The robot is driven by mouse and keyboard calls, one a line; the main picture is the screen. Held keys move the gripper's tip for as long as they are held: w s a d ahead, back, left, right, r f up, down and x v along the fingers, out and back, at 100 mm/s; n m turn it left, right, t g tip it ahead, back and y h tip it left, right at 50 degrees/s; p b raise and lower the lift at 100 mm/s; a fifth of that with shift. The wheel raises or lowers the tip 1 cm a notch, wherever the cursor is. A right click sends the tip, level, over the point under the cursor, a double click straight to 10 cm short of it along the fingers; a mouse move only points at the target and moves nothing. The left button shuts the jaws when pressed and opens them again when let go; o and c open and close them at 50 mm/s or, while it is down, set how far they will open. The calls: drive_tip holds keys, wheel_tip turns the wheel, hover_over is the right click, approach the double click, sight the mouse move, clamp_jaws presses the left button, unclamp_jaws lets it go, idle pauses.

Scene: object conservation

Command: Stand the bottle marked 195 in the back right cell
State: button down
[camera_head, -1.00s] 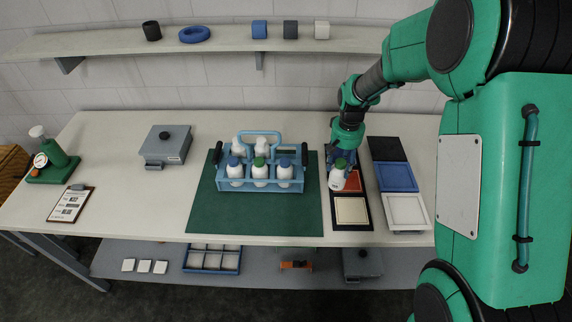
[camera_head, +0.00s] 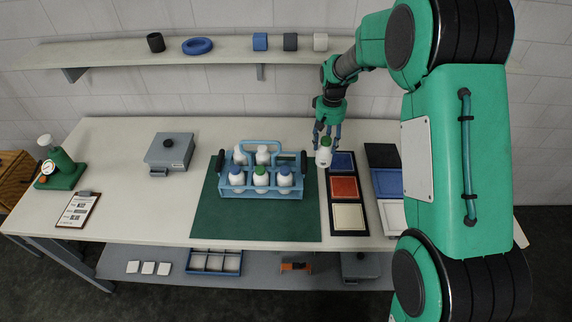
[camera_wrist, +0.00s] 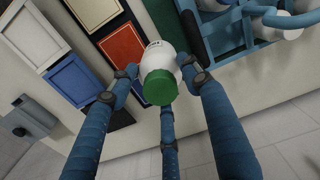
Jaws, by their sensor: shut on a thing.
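My gripper (camera_head: 327,135) is shut on a white bottle with a green cap (camera_head: 324,152). It holds the bottle upright above the table, just right of the blue bottle carrier (camera_head: 262,193). The wrist view also shows the held bottle (camera_wrist: 160,68) between my fingers; its number cannot be read. The carrier stands on a green mat (camera_head: 255,224). Two white bottles stand in the back row at left and middle; the back right cell looks empty.
Right of the mat, a dark strip holds blue (camera_head: 342,161), red (camera_head: 344,187) and cream (camera_head: 348,216) panels. A grey lidded box (camera_head: 168,152), a clipboard (camera_head: 77,209) and a green gauge stand (camera_head: 62,174) are at left. The carrier's handle rises above its cells.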

drive_tip(key=w+a+f, duration=0.1)
drive_tip(key=w+a, duration=0.2)
drive_tip(key=a, duration=0.4)
drive_tip(key=w+a+n+p, duration=0.1)
drive_tip(key=w+a, duration=0.2)
drive_tip(key=a, duration=0.5)
drive_tip(key=shift+w+f+n, duration=0.3)
drive_tip(key=shift+w+f, duration=0.05)
drive_tip(key=shift+w, duration=0.05)
wheel_tip(320, 180, down, 6)
drive_tip(key=p, duration=0.1)
drive_tip(key=shift+f, duration=0.25)
drive_tip(key=shift+f, duration=1.75)
